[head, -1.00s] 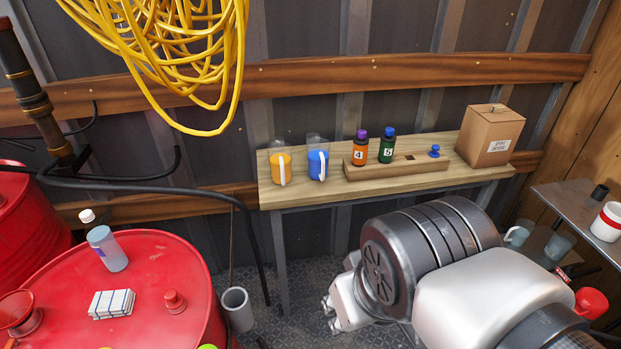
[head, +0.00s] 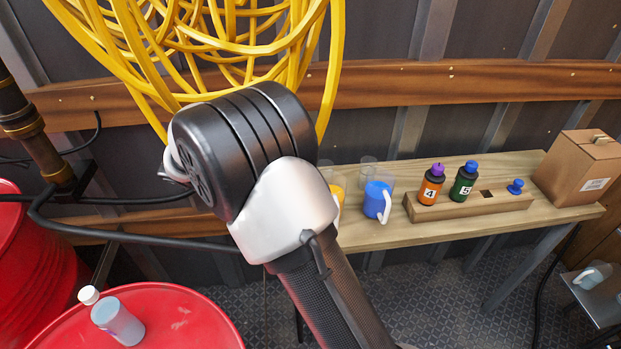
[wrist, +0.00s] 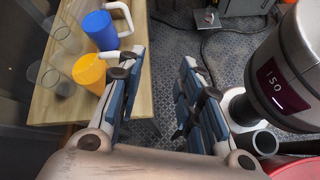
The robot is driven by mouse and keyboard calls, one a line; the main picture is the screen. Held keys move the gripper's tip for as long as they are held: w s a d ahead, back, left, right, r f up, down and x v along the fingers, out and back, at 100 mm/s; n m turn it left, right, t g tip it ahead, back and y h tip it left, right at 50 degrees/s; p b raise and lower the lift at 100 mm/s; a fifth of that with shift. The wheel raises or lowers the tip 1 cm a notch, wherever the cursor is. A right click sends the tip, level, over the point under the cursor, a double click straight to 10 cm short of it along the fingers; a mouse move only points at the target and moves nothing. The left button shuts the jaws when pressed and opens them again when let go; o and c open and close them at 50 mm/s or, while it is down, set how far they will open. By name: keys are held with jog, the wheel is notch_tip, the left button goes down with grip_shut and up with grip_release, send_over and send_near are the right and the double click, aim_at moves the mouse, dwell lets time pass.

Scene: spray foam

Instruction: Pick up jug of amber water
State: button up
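The jug of amber water (head: 337,192) stands upright on the wooden bench, mostly hidden behind my arm in the head view. In the wrist view the amber jug (wrist: 88,71) is at the left, with its white handle towards my gripper. A jug of blue water (head: 378,199) stands beside it, and also shows in the wrist view (wrist: 100,30). My gripper (wrist: 163,62) is open and empty. Its left finger is close beside the amber jug's handle in the picture; contact cannot be told. In the head view my gripper is hidden behind the wrist.
Clear glasses (wrist: 66,38) stand beside the jugs on the bench (head: 400,235). Bottles 4 (head: 431,187) and 5 (head: 463,183) sit in a wooden rack. Yellow hose (head: 235,45) hangs above.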

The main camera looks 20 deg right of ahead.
jog(key=w+a+f+n+t+h, duration=0.1)
jog(key=w+a+f+n+h, duration=0.2)
jog(key=f, duration=0.4)
jog(key=w+a+f+n+t+h, duration=0.1)
jog(key=w+a+f+n+h, duration=0.15)
jog(key=f+h, duration=0.35)
jog(key=shift+n+y, duration=0.25)
jog(key=shift+y, duration=0.45)
jog(key=d, duration=0.4)
jog(key=s+d, duration=0.1)
jog(key=d, duration=0.3)
jog(key=d+f, duration=0.1)
jog(key=d, duration=0.4)
jog(key=shift+s, duration=0.15)
jog(key=shift+s+d+f+b, duration=0.1)
jog(key=shift+s+d+b, duration=0.1)
jog(key=shift+d, duration=1.15)
jog(key=shift+s+d+f+b, duration=0.1)
jog(key=shift+s+d+b, duration=0.1)
jog(key=shift+d, duration=1.1)
jog(key=shift+c, duration=0.3)
grip_shut()
jog(key=shift+r, duration=0.1)
